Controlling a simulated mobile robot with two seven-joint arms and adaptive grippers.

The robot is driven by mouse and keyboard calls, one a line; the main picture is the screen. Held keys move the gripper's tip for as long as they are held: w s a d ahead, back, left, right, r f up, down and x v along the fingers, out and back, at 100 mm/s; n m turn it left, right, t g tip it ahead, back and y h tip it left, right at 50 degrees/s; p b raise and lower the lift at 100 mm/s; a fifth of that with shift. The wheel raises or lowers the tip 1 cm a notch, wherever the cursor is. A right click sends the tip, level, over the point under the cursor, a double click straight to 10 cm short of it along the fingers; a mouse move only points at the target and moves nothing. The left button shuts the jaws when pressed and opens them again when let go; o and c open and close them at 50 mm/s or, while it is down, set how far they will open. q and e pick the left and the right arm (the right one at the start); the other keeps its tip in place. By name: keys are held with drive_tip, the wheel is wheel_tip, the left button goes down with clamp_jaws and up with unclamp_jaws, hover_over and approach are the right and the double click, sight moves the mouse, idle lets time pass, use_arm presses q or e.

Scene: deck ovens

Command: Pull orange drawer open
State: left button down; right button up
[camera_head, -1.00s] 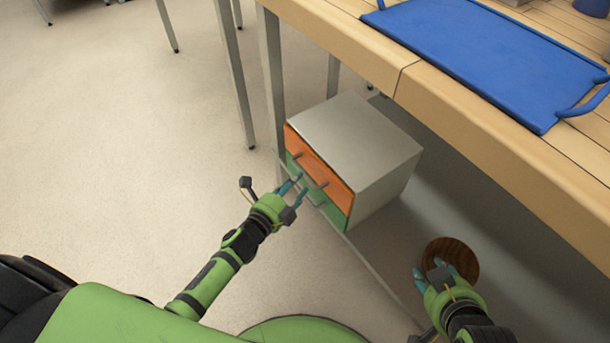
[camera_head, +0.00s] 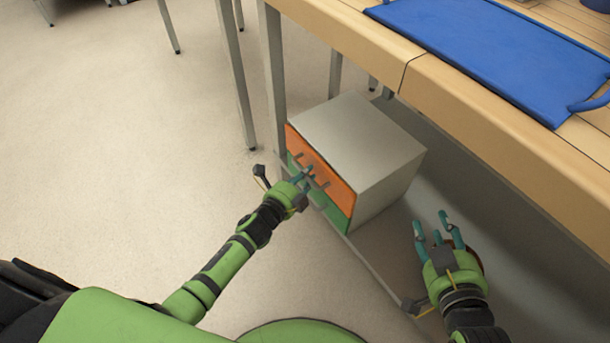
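The grey drawer cabinet (camera_head: 352,128) stands on a low shelf under the table, with an orange drawer (camera_head: 337,184) above a green drawer (camera_head: 340,219).
A wooden table (camera_head: 464,98) with a blue tray (camera_head: 500,50) overhangs the cabinet. A metal table leg (camera_head: 273,80) stands at the cabinet's left. A brown round object (camera_head: 478,262) is mostly hidden behind my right gripper. The floor (camera_head: 130,150) at left is clear.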

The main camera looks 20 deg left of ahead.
use_arm(q)
drive_tip(key=s+a+p, duration=0.3)
drive_tip(key=s+a, duration=0.7)
drive_tip(key=s, duration=0.3)
drive_tip(key=shift+s+a+p, duration=0.15)
drive_tip(key=shift+s+p, duration=0.1)
drive_tip(key=shift+p, duration=0.05)
use_arm(e)
drive_tip(key=s+d+f+g+h, duration=0.1)
drive_tip(key=s+d+f+g, duration=0.2)
drive_tip(key=s+f+g, duration=0.2)
drive_tip(key=s+d+f+m+g+h, duration=0.1)
drive_tip(key=s+d+f+g+h, duration=0.1)
drive_tip(key=s+f+g, duration=0.3)
drive_tip(key=shift+s+d+f, duration=0.6)
drive_tip(key=shift+s+f, duration=0.55)
drive_tip(key=shift+s, duration=0.3)
use_arm(q)
drive_tip(key=c, duration=1.1)
unclamp_jaws()
drive_tip(key=shift+c, duration=0.2)
drive_tip(key=v, duration=1.2)
